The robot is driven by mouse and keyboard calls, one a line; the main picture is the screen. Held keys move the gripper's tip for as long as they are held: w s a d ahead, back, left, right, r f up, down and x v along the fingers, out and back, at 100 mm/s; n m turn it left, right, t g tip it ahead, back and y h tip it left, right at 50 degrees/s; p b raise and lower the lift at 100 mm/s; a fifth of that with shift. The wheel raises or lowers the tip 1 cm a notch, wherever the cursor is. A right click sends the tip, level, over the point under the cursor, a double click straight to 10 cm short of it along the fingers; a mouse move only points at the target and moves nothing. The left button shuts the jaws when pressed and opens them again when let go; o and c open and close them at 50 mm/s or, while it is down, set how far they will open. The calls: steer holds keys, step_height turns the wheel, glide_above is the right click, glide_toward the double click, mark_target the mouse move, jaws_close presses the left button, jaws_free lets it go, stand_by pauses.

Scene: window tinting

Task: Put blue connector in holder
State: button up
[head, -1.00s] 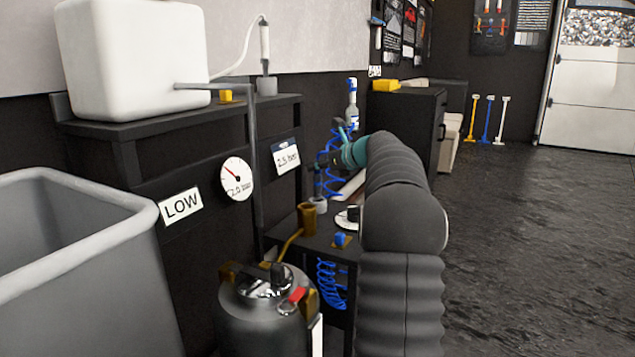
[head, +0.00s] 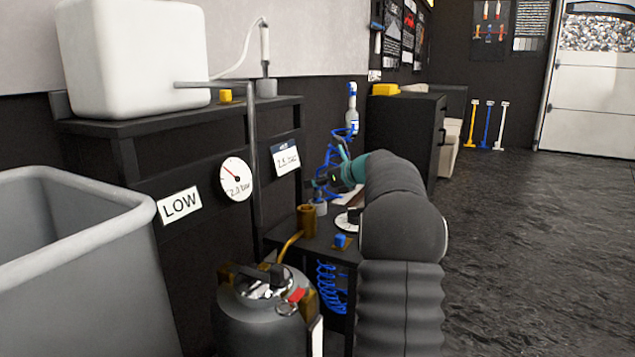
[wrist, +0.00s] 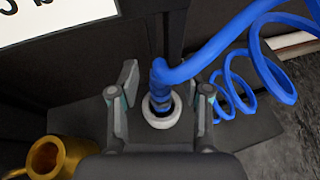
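The blue connector (wrist: 158,76) is in the middle of the wrist view, on the end of a blue coiled hose (wrist: 262,68). Its lower end is at the dark opening of a pale grey ring-shaped holder (wrist: 175,113); how deep it sits cannot be told. My gripper (wrist: 168,88) is open, with one finger on each side of the connector and visible gaps between. In the head view my gripper (head: 338,178) is just above the grey holder (head: 320,207), and the connector is hard to make out there among the hose coils (head: 334,155).
A brass cup (head: 306,220) stands left of the holder on the dark stand (head: 290,238). A blue knob (head: 340,240) and a white dial are nearby. A dark tank (head: 268,320) stands in front. A grey bin (head: 70,250) is at left. Floor at right is clear.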

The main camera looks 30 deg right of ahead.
steer(key=v, duration=0.6)
steer(key=p+v, duration=0.1)
steer(key=v, duration=0.5)
steer(key=shift+r, duration=0.25)
stand_by(1.0)
